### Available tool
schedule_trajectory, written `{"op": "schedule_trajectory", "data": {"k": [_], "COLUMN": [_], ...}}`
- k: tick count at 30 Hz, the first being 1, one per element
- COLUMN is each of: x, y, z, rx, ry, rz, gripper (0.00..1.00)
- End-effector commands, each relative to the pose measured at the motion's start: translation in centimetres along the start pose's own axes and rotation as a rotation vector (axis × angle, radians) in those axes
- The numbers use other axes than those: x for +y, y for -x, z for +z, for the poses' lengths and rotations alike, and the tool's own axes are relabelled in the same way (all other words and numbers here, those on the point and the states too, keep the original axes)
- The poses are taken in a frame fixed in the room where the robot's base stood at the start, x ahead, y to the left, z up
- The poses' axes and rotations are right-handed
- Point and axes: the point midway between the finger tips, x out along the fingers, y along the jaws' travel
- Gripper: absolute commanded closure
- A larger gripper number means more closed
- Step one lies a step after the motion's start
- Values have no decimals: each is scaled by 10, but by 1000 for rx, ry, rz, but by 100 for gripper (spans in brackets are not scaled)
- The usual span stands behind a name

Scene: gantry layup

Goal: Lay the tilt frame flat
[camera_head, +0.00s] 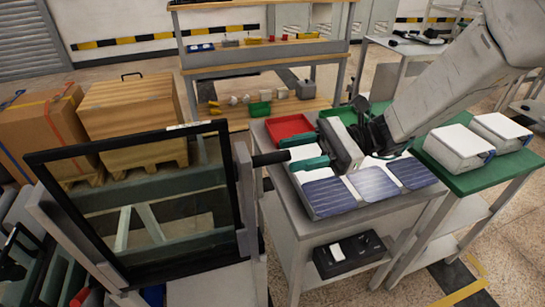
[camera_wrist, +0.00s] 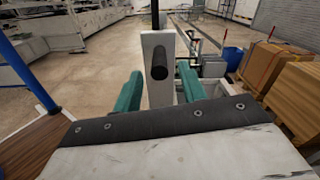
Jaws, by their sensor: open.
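The tilt frame (camera_head: 131,127), a black rectangular frame around a clear pane, stands raised and nearly upright at the left in the head view. A black rod-like handle (camera_head: 270,158) sticks out from its right side. My gripper (camera_head: 303,154) has teal fingers, open and empty, just right of the handle's end. In the wrist view the handle (camera_wrist: 159,62) points toward me from a pale post (camera_wrist: 159,95). It shows in the gap between the open fingers of my gripper (camera_wrist: 160,88), a little above them. I cannot tell whether they touch it.
A grey table (camera_head: 300,230) with solar cells (camera_head: 374,184) and a red tray (camera_head: 289,128) stands under my arm. A green-topped table (camera_head: 470,178) is at the right. Wooden crates (camera_head: 132,115) and a workbench (camera_head: 260,55) stand behind.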

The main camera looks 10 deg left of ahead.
Motion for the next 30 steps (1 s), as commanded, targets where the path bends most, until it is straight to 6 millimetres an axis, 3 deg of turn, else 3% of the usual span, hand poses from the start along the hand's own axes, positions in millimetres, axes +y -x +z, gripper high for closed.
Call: {"op": "schedule_trajectory", "data": {"k": [3, 9, 20, 25, 30], "x": [1, 0, 0, 0, 0], "y": [-22, -46, -54, -54, -54], "z": [0, 0, 0, 0, 0], "rx": [-1, 0, 2, 2, 2], "ry": [0, 2, 2, 2, 1], "rz": [5, 3, 1, 1, 2], "gripper": [59, 59, 59, 100, 100]}}
